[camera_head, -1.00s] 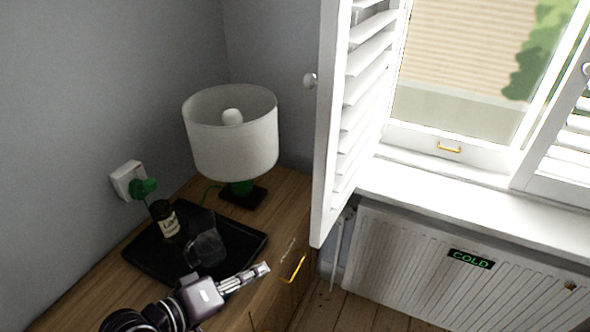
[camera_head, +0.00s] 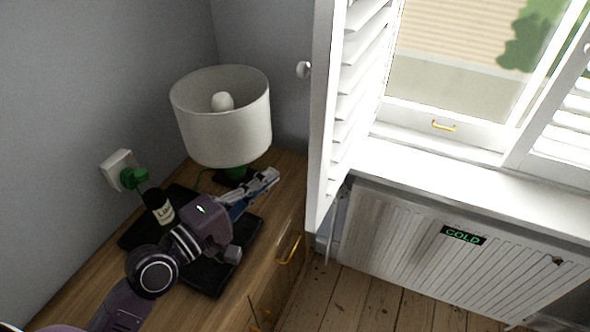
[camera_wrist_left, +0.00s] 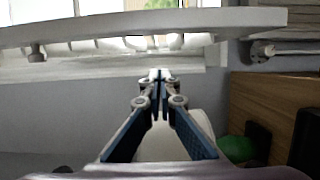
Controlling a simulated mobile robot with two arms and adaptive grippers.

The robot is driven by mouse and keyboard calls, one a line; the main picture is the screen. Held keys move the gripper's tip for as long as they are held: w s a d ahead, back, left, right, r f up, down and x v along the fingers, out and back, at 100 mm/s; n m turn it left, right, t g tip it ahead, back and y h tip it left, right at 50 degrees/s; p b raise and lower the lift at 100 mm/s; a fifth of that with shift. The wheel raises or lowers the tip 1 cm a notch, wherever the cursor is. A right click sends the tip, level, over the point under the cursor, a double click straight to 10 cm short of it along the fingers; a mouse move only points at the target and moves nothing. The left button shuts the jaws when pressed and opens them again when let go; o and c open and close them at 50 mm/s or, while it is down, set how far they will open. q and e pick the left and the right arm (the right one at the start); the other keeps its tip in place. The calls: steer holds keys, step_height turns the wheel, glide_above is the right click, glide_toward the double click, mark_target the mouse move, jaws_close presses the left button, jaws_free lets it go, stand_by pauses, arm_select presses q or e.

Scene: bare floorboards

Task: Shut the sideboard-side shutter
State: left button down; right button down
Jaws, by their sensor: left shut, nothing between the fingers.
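The sideboard-side shutter (camera_head: 321,130) is a white louvred panel standing open, swung away from the window toward the sideboard. In the left wrist view the shutter (camera_wrist_left: 200,22) crosses the top, with the knob (camera_wrist_left: 37,53) at the left. My left gripper (camera_head: 272,177) is shut and empty, over the sideboard beside the lamp base, below and left of the shutter and apart from it. Its closed fingertips (camera_wrist_left: 160,76) point toward the shutter in the wrist view. My right gripper is not in view.
The white-shaded lamp (camera_head: 222,125) stands close to my left gripper on the wooden sideboard (camera_head: 283,205). A black tray (camera_head: 213,278) with a dark bottle (camera_head: 158,206) lies under my arm. The window sill (camera_head: 440,175) and radiator (camera_head: 400,240) are at the right.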

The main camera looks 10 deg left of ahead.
arm_select(q)
steer(key=d+p, duration=0.1)
steer(key=w+d, duration=0.1)
steer(key=d, duration=0.1)
steer(key=w+d+p, duration=0.1)
steer(key=d, duration=0.1)
steer(key=shift+d+p, duration=0.25)
steer(key=shift+p, duration=0.05)
